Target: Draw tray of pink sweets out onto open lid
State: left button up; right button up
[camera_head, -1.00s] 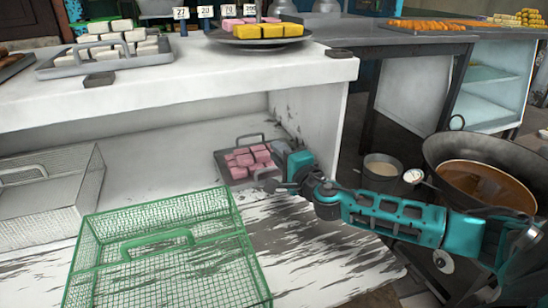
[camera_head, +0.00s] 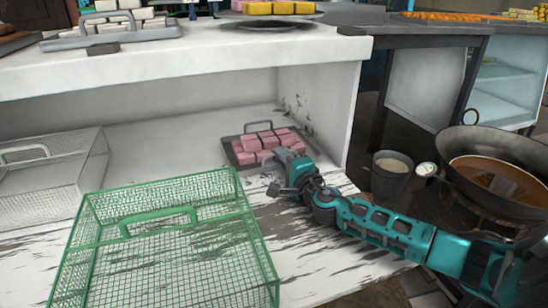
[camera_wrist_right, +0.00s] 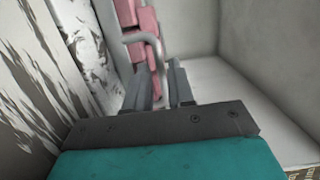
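The tray (camera_head: 229,157) of pink sweets (camera_head: 266,146) sits inside the white cabinet, towards its right wall. Its far handle (camera_head: 258,126) stands up at the back. My right gripper (camera_head: 270,170) is at the near edge of the tray, partly hiding it. In the right wrist view, the gripper (camera_wrist_right: 162,82) has its two fingers apart, with the tray's near grey handle (camera_wrist_right: 150,42) running down between them. The pink sweets (camera_wrist_right: 148,22) show just beyond. The open lid (camera_head: 330,250) is a worn white panel in front of the cabinet. My left gripper is not in view.
A green wire basket (camera_head: 165,245) stands on the lid's left part, and a grey wire basket (camera_head: 50,180) is inside at left. The cabinet's right wall (camera_head: 320,110) is close to the tray. A pan (camera_head: 500,165) and pot (camera_head: 392,175) are at right.

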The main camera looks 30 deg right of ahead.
aim_at(268, 143)
jog(key=shift+w+d+b, duration=0.2)
jog(key=shift+w+b, duration=0.3)
jog(key=shift+w, duration=1.95)
grip_shut()
